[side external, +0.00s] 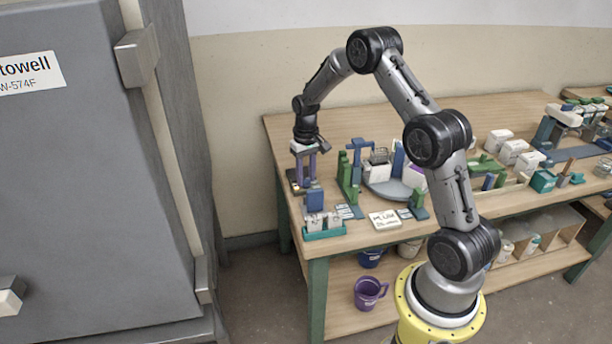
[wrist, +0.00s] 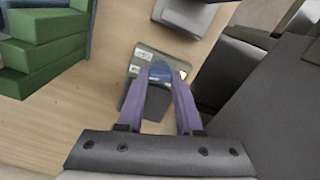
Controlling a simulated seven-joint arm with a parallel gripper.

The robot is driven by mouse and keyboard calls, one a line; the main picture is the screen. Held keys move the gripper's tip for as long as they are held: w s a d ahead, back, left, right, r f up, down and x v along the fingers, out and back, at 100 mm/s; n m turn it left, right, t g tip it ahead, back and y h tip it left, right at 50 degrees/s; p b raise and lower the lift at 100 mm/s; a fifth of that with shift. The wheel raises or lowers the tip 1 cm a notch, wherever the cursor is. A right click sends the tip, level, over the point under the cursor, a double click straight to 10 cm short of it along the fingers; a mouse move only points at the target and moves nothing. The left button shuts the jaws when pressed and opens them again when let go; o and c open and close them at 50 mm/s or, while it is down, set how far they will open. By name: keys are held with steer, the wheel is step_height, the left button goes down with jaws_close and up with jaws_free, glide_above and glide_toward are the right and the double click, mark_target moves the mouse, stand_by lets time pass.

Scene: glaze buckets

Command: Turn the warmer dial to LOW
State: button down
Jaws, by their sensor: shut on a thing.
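The warmer (wrist: 147,62) is a small dark olive box on the table, with white labels on its face and a small yellow-orange spot at one corner. Its blue dial (wrist: 160,70) lies between the purple fingertips of my gripper (wrist: 163,80). My gripper is shut on the dial from above. In the side external view my gripper (side external: 306,182) points straight down over the warmer (side external: 292,181) near the table's left end. The label print is too small to read, and the fingers partly cover the dial, so I cannot tell its setting.
Green stepped blocks (wrist: 45,45) stand to the left in the wrist view. A blue block and a teal tray (side external: 324,234) with white items sit at the table's front left. A round grey turntable (side external: 388,192) stands to the right of my gripper.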

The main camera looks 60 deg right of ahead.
mark_target(306, 179)
steer(key=shift+n, duration=0.6)
steer(key=shift+r, duration=0.1)
steer(key=c, duration=0.6)
jaws_free()
steer(key=shift+o, duration=0.2)
step_height(306, 179, up, 14)
